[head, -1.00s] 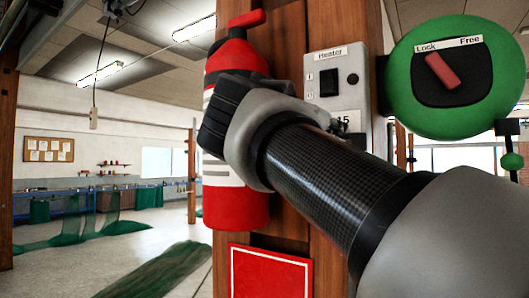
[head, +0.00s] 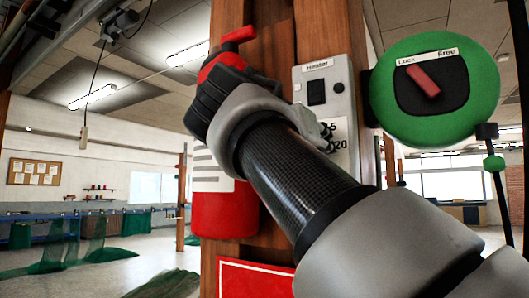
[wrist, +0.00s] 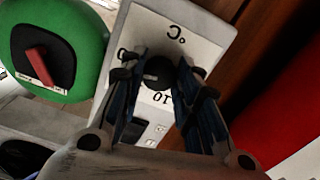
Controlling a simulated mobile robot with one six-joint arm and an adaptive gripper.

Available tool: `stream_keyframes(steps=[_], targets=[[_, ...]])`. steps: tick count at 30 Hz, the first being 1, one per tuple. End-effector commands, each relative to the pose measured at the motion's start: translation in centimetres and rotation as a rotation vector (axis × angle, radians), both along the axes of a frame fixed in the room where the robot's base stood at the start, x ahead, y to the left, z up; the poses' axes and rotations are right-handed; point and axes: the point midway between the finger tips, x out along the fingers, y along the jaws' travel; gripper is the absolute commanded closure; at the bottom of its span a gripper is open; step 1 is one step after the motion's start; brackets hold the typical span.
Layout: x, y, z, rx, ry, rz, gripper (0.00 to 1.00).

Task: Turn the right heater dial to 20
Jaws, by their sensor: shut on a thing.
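The heater panel (head: 340,75) is a grey box on the wooden post, with a "Heater" label, a black rocker switch (head: 316,92) and a small black button (head: 337,87). A white scale plate (head: 341,155) below shows "20". In the wrist view the panel appears upside down, with "°C" and "10" on its scale plate (wrist: 196,48). The dark round dial (wrist: 158,70) sits between my fingers. My gripper (wrist: 160,76) is shut on it, one finger each side. In the head view my gripper (head: 325,133) hides the dial. Where the dial points cannot be told.
A red fire extinguisher (head: 222,205) hangs left of the panel, partly behind my gripper. A green round device (head: 436,120) with a red Lock/Free lever (head: 423,81) stands close on the right. A red sign (head: 255,281) is below. Open floor lies at left.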

Motion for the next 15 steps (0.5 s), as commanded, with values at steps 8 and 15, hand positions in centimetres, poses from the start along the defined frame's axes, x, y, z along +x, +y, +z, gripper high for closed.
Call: stream_keyframes(steps=[8, 15], targets=[[0.08, 0.07, -0.14, 0.124, -0.088, 0.001, 0.94], [0.09, 0.10, -0.10, 0.170, -0.121, 0.001, 0.94]])
